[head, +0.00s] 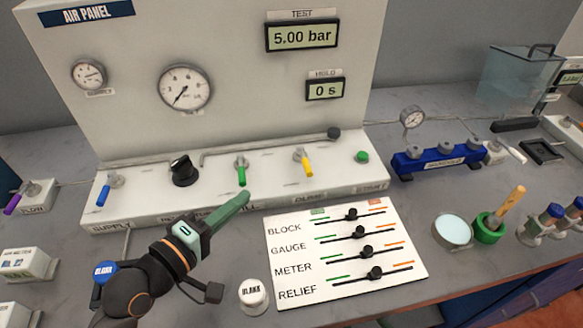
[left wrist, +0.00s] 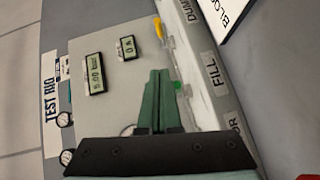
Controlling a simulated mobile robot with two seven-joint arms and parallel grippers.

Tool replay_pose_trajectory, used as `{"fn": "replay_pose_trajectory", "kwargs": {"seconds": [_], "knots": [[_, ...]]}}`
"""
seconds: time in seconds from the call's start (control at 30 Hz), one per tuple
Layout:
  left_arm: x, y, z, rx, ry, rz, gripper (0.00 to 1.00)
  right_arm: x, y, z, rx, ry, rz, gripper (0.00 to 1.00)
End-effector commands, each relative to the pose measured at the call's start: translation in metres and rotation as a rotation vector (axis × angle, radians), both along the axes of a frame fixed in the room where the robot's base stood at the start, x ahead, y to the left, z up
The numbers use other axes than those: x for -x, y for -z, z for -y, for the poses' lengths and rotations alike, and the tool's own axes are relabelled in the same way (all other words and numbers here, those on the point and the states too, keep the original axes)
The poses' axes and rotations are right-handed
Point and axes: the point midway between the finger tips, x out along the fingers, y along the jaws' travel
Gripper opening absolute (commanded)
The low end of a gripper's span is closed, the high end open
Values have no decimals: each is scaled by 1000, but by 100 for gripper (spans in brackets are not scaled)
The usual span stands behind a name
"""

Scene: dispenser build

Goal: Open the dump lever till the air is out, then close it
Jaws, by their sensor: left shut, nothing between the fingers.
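The yellow dump lever (head: 304,163) is on the ledge of the air panel (head: 232,45), above the DUMP label; its handle points toward the front. It also shows at the top of the left wrist view (left wrist: 159,29). The TEST display (head: 302,36) reads 5.00 bar, and the HOLD display (head: 325,90) reads 0 s. My left gripper (head: 244,196) is shut and empty, in front of the ledge, just below the green lever (head: 241,170) and left of the dump lever, apart from the dump lever. My right gripper is not in view.
A blue lever (head: 104,193) and black knob (head: 183,169) sit further left on the ledge. A white board with sliders (head: 290,255) lies in front. A white BLANK cap (head: 252,293) stands near my left arm. The blue manifold (head: 440,157) and green cup (head: 488,232) are right.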

Motion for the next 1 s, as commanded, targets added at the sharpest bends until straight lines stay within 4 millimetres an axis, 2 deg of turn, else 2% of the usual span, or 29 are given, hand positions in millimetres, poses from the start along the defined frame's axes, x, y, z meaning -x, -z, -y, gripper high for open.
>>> {"fn": "replay_pose_trajectory", "kwargs": {"seconds": [0.17, 0.37, 0.77, 0.9, 1.0], "knots": [[-2, 0, 1, 0, -1, 0, 0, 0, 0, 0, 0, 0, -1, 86], [-20, 2, 13, 3, -1, 1, 0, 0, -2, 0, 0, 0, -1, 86], [-85, 13, 58, 2, 0, 2, 0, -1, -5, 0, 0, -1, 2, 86], [-86, 17, 80, 2, 1, -2, 0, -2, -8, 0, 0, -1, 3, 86], [-88, 20, 89, 2, 0, -1, 0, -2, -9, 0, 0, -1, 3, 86]]}}
